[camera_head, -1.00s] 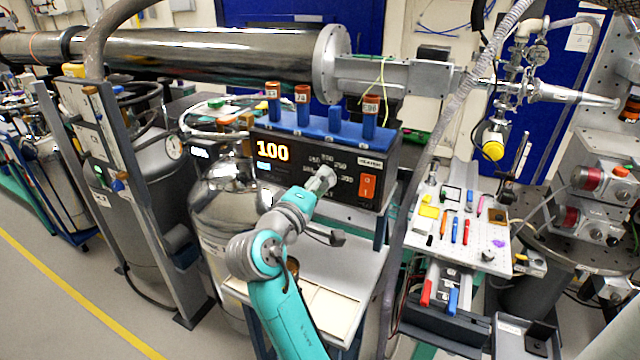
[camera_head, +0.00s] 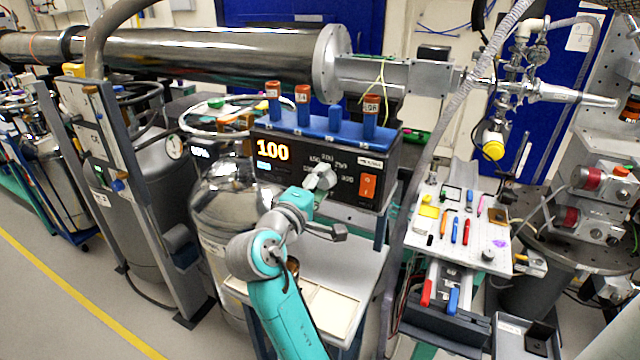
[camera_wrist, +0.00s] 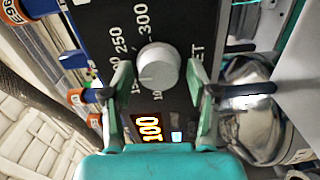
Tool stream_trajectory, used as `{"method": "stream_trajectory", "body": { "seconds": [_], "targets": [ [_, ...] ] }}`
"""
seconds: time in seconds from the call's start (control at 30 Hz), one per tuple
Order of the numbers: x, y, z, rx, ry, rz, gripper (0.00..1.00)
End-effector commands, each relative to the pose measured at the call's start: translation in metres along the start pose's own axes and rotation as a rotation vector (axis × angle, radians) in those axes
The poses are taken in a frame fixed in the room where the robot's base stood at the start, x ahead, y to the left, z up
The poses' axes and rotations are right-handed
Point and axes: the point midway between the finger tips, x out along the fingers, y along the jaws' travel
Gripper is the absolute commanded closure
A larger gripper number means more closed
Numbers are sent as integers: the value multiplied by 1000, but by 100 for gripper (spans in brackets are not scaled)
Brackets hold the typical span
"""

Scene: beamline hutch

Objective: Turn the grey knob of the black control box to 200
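The black control box (camera_head: 345,188) stands on a white-topped stand, its orange display reading 100. In the wrist view the grey knob (camera_wrist: 158,66) is on the box's dark face (camera_wrist: 100,20), with printed numbers such as 250 and 300 around it. My gripper (camera_wrist: 160,82) is open, with one finger on each side of the knob and a visible gap to each. In the head view my gripper (camera_head: 322,180) is in front of the box's face and hides most of the knob.
An orange rocker switch (camera_head: 368,187) is right of the knob. A blue rack (camera_head: 318,128) with several orange-capped vials sits on the box. A metal dewar (camera_head: 225,200) stands left. A tool-covered board (camera_head: 455,240) is at right.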

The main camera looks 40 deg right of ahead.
Motion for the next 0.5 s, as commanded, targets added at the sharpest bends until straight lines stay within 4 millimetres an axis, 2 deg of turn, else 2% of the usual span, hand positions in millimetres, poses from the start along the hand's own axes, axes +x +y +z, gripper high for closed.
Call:
{"method": "stream_trajectory", "body": {
  "seconds": [0.33,0.5],
  "targets": [
    [-2,1,0,1,0,1,33],
    [-19,0,0,1,2,0,33]
  ]
}}
